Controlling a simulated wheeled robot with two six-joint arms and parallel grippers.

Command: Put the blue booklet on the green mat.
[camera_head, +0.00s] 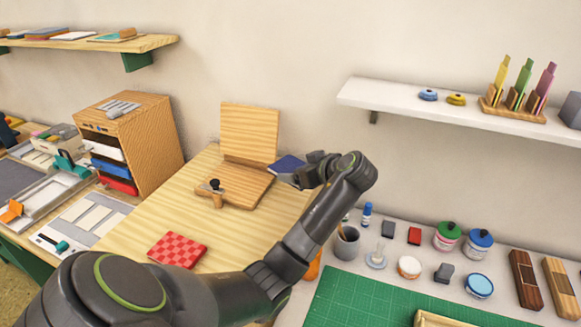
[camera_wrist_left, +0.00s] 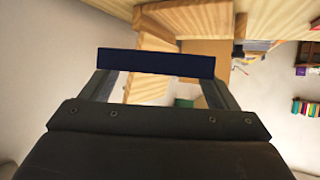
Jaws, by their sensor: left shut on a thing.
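The blue booklet (camera_head: 287,163) is in my left gripper (camera_head: 295,177), beside the right edge of the wooden stand's base in the head view. In the left wrist view the booklet (camera_wrist_left: 155,63) shows as a dark blue bar across the fingertips, seen edge-on. The left gripper (camera_wrist_left: 155,78) is shut on it. The green mat (camera_head: 375,303) lies at the bottom right of the head view, apart from the booklet. Its left part is bare, and the frame cuts off its near side. My right gripper is not in view.
The wooden stand (camera_head: 249,132) stands behind, with a dark-knobbed stamp (camera_head: 215,186) at its base. A red checkered item (camera_head: 178,249) lies on the pale table. A grey cup (camera_head: 347,243), jars and small blocks line the mat's far side. A wooden item (camera_head: 440,320) is on the mat.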

